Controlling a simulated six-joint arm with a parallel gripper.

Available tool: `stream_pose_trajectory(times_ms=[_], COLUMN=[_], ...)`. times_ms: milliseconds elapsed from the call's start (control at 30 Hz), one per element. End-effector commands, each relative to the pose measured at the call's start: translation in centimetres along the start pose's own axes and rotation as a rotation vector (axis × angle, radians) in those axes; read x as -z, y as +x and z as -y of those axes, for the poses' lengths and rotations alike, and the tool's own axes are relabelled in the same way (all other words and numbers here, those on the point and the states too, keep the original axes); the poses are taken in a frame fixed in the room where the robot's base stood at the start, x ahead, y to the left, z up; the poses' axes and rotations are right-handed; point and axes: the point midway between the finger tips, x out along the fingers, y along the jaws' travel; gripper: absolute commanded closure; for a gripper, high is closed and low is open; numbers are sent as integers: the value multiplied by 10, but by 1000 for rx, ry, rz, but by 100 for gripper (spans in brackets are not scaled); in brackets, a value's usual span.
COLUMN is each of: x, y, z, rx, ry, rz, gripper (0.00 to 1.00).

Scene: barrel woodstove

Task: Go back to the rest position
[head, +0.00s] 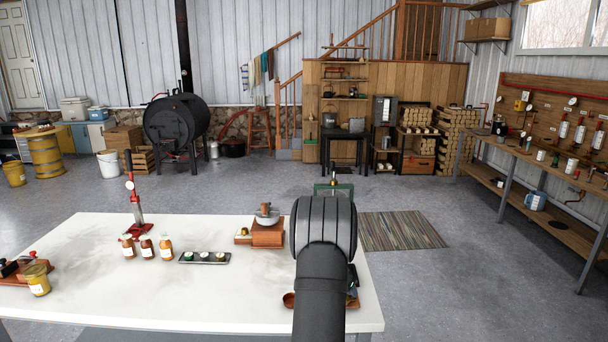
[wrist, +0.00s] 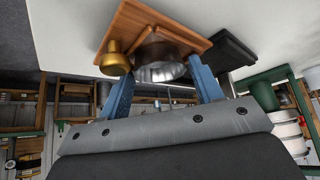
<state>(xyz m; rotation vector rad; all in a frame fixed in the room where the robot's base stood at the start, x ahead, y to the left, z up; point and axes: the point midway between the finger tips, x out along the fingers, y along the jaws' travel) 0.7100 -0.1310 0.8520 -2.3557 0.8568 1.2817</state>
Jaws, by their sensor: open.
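In the head view my black arm (head: 322,270) reaches over the right end of the white table (head: 90,250) and hides my gripper. In the wrist view my gripper (wrist: 160,76) shows two blue fingers spread apart, with nothing seen held between them. Beyond the fingertips is a wooden board (wrist: 185,32) carrying a round metal cup (wrist: 160,70) and a brass knob-like piece (wrist: 113,60). The cup appears between the fingers in the picture; I cannot tell how far away it is.
On the table are a red stand (head: 135,205), several bottles (head: 147,246), a dark tray (head: 190,258), a wooden block (head: 268,235) with a metal top, a small brown bowl (head: 289,299) and a yellow jar (head: 37,280). A striped rug (head: 402,231) lies on open floor.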

Motion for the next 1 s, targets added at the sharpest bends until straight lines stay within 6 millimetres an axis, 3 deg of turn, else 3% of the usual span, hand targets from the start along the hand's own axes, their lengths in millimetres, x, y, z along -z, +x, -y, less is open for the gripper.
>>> stream_pose_trajectory(times_ms=[300, 633, 833, 1000], x=[16, 17, 11, -4], y=[-26, -28, -20, 2], z=[0, 0, 0, 0], rx=[-1, -1, -2, -3], ry=[2, 2, 1, -1], rz=[2, 2, 4, 6], gripper=[40, 40, 40, 40])
